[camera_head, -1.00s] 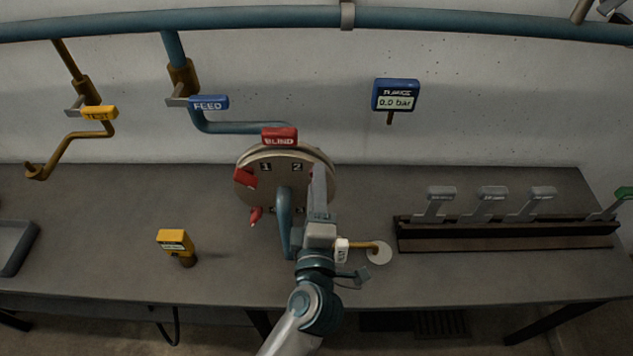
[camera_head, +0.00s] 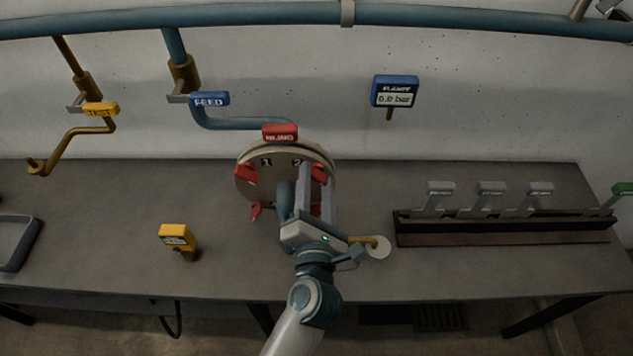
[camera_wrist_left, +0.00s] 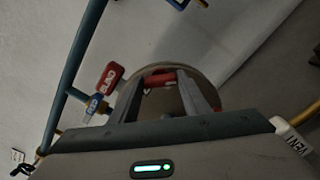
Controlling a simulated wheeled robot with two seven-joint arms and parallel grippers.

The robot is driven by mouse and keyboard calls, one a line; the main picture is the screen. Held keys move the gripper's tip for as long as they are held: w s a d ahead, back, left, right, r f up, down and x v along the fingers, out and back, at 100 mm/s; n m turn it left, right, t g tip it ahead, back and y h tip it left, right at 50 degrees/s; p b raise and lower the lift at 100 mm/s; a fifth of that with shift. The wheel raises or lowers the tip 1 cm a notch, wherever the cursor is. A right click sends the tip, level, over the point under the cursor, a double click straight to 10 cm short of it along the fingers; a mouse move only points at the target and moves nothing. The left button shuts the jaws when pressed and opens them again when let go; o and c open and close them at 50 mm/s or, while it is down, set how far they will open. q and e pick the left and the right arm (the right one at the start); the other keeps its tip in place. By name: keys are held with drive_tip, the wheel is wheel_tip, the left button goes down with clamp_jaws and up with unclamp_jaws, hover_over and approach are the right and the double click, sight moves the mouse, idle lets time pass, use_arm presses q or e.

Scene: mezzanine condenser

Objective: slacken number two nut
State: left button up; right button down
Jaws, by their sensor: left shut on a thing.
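The round beige flange cover (camera_head: 270,150) stands on the bench, with a red BLIND tag (camera_head: 280,132) on top and the numerals 1 and 2. The number two nut (camera_head: 319,172) is red and sits below the 2, partly covered by my fingers. My left gripper (camera_head: 316,180) reaches it from the front and is shut on it; the left wrist view shows the red nut (camera_wrist_left: 160,80) between the fingertips. Other red nuts show at the left (camera_head: 246,173) and lower left (camera_head: 256,210). Another bit of red shows low behind my fingers. My right gripper is out of view.
A blue gauge (camera_head: 395,92) reads 0.0 bar. A blue FEED handle (camera_head: 209,99) and yellow TEST handle (camera_head: 101,109) hang at left. A yellow device (camera_head: 177,238) stands on the bench. A rack of grey levers (camera_head: 505,228) stands right. A white VENT tag (camera_wrist_left: 290,140) is beside my wrist.

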use_arm(q)
drive_tip(key=shift+f+n, duration=0.1)
drive_tip(key=shift+n, duration=0.9)
drive_tip(key=o, duration=1)
drive_tip(key=shift+o, duration=0.2)
drive_tip(key=shift+s, duration=0.15)
drive_tip(key=s+b, duration=0.2)
drive_tip(key=s, duration=0.9)
drive_tip(key=shift+s, duration=0.4)
